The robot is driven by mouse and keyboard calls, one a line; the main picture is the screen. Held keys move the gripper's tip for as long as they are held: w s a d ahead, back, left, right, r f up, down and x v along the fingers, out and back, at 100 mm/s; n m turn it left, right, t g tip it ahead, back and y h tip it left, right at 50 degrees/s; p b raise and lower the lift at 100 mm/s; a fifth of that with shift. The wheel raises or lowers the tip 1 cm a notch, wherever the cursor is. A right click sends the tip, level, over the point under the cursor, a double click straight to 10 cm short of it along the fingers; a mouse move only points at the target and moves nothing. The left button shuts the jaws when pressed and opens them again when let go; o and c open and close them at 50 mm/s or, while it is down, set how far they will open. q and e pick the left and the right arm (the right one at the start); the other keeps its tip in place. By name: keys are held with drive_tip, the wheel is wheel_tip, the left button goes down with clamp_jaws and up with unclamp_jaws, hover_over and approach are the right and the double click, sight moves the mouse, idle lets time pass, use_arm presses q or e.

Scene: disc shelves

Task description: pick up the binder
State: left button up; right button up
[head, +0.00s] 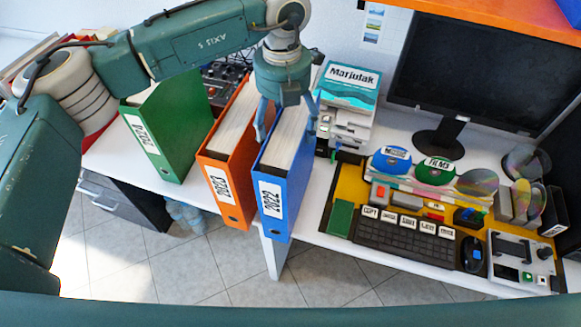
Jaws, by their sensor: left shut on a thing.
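A blue binder (275,198) with a white spine label stands upright near the front edge of the white desk, in the middle of the head view. My left gripper (285,122) comes down from above and is shut on the blue binder, with one finger on each side of its top. An orange binder (222,187) stands just left of it, and a green binder (152,150) stands further left. Both are upright with labelled spines. My right gripper is not in view.
Right of the blue binder is a yellow mat (345,194) with a keyboard (405,238), a mouse (473,252) and several discs. A box labelled Marjulak (350,95) and a monitor (480,75) stand behind. A drawer unit (118,200) is under the desk's left part.

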use_arm(q)
drive_tip(key=shift+r, duration=0.1)
drive_tip(key=shift+c, duration=0.6)
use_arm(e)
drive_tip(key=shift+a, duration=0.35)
